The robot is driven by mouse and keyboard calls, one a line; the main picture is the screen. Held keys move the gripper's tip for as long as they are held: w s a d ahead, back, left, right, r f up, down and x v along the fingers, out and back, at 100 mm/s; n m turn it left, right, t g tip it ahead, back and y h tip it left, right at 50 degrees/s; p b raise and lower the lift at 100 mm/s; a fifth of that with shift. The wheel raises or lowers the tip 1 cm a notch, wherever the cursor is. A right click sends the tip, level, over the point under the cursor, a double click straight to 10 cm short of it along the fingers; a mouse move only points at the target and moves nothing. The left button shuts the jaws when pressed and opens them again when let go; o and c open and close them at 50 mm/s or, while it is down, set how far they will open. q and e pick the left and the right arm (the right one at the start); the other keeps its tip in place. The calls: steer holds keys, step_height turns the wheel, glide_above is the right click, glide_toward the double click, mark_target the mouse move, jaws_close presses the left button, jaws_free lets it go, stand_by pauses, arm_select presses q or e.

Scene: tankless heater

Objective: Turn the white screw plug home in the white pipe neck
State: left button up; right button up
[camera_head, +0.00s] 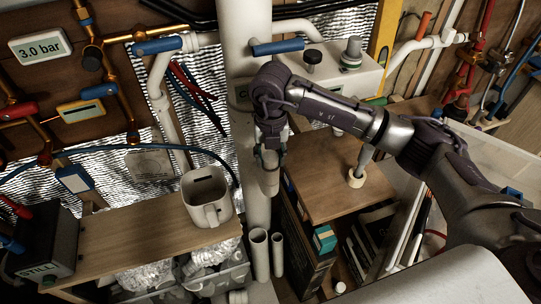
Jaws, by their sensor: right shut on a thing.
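My right gripper (266,152) comes in from the right on its purple-grey arm. It points down in front of the thick white vertical pipe (243,35). Its fingers are shut at the top of a pale, short upright cylinder (269,181), which looks like the white pipe neck. The white screw plug cannot be made out apart from the fingers, so how deep it sits cannot be told. My left gripper is not in view.
A white box (350,80) with knobs is behind my right arm. Blue-handled valves (277,47) and pipes crowd the back.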

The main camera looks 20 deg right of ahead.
steer(key=shift+f, duration=0.25)
steer(key=m+p, duration=0.1)
steer(key=m, duration=0.3)
steer(key=shift+r, duration=0.15)
steer(key=m+p, duration=0.1)
steer(key=m, duration=0.3)
steer(key=shift+m, duration=1)
steer(key=m+p, duration=0.1)
steer(key=m, duration=0.1)
steer(key=shift+m+p, duration=0.4)
steer(key=m+p, duration=0.2)
steer(key=m, duration=0.2)
steer(key=shift+m, duration=0.3)
steer(key=o, duration=1.1)
